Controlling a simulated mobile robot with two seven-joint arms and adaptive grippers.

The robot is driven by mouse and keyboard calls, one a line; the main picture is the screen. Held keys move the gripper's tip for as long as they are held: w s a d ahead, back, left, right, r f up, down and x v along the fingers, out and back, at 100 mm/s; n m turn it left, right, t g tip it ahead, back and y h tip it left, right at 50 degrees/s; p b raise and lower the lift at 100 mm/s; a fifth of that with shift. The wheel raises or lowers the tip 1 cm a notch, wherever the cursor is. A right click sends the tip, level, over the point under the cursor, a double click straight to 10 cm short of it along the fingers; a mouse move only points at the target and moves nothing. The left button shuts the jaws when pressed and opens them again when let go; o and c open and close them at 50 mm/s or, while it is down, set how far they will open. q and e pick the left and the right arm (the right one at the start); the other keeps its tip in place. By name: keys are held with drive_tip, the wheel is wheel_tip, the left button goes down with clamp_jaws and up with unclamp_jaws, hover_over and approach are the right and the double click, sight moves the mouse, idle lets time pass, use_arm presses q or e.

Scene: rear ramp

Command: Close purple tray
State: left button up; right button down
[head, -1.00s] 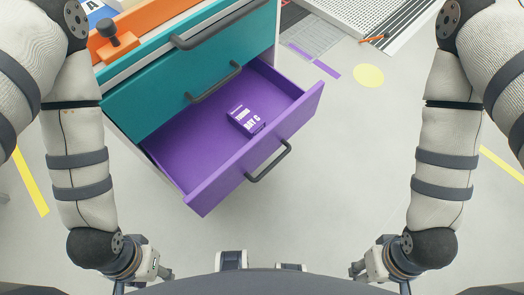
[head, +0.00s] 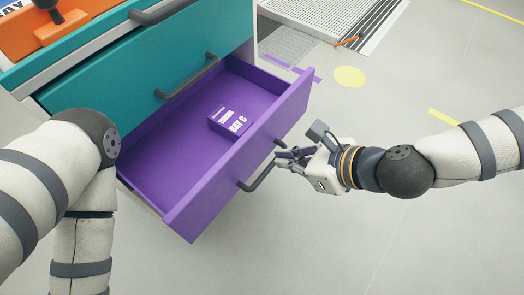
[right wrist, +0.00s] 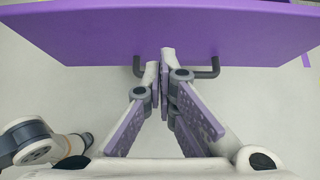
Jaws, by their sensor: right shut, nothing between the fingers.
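The purple tray (head: 240,165) is an open drawer pulled well out of the teal cabinet in the head view. A purple box with white lettering (head: 231,122) lies inside it. The tray's dark bar handle (head: 256,178) is on its front panel. My right gripper (head: 282,157) is at the handle's right part, its fingers close together with nothing between them. In the right wrist view the shut fingertips (right wrist: 160,55) are in front of the purple front panel (right wrist: 180,32), near the middle of the handle (right wrist: 208,72). Contact is unclear.
Teal drawers (head: 140,65) above the tray are shut, with dark handles. A perforated metal ramp (head: 335,18) lies behind. The grey floor (head: 400,240) at right is clear.

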use_arm(q)
drive_tip(key=shift+s+f, duration=0.2)
drive_tip(key=shift+f, duration=0.05)
use_arm(e)
drive_tip(key=shift+w+a+f, duration=0.35)
drive_tip(key=shift+w+a, duration=0.25)
drive_tip(key=shift+a, duration=0.25)
drive_tip(key=shift+w+a+f, duration=0.4)
drive_tip(key=shift+w+a, duration=0.2)
drive_tip(key=shift+a, duration=0.3)
drive_tip(key=shift+w+a+f, duration=0.35)
drive_tip(key=shift+w+a, duration=0.25)
drive_tip(key=shift+a, duration=0.25)
drive_tip(key=shift+w+a, duration=0.1)
